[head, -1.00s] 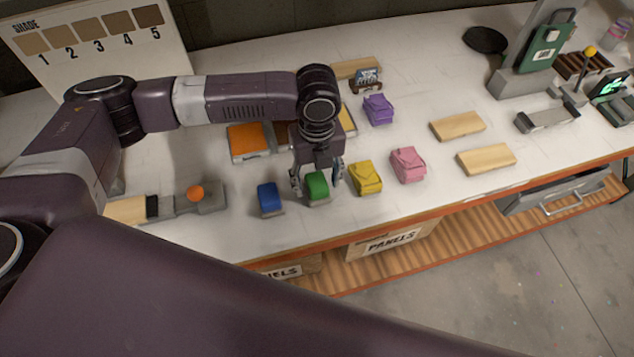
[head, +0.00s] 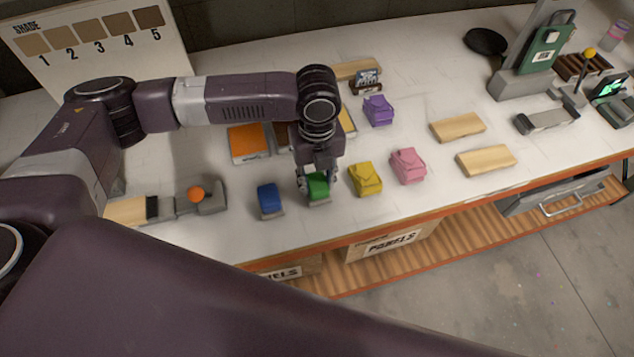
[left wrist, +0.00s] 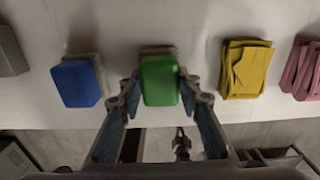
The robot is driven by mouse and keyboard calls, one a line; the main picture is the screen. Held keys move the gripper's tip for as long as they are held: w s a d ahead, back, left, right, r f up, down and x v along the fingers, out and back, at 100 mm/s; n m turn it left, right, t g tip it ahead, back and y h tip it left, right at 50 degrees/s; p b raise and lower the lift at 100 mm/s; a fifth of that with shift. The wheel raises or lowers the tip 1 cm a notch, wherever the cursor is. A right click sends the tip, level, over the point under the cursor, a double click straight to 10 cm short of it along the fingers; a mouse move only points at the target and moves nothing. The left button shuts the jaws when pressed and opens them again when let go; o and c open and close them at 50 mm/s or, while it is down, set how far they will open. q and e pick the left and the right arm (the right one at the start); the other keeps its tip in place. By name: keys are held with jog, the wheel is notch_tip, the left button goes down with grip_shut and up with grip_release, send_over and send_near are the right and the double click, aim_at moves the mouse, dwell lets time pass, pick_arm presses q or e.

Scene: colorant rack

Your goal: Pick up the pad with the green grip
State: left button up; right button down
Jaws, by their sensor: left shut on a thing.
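The pad with the green grip (head: 318,187) stands on the white table near its front edge, in a row between the blue-grip pad (head: 269,199) and a yellow bundle (head: 365,179). My left gripper (head: 319,184) comes down from above and is shut on the green grip. In the left wrist view the green grip (left wrist: 160,80) sits between the two fingertips (left wrist: 160,88), which touch its sides. The pad's grey base shows under the grip and seems to rest on the table. My right gripper is not in view.
Pink (head: 408,165) and purple (head: 378,110) bundles lie to the right. Wooden panels (head: 487,160) lie farther right.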

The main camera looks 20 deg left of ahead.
aim_at(317, 181)
pick_arm(q)
notch_tip(317, 181, up, 20)
jog(key=b, duration=0.3)
jog(key=shift+f, duration=0.15)
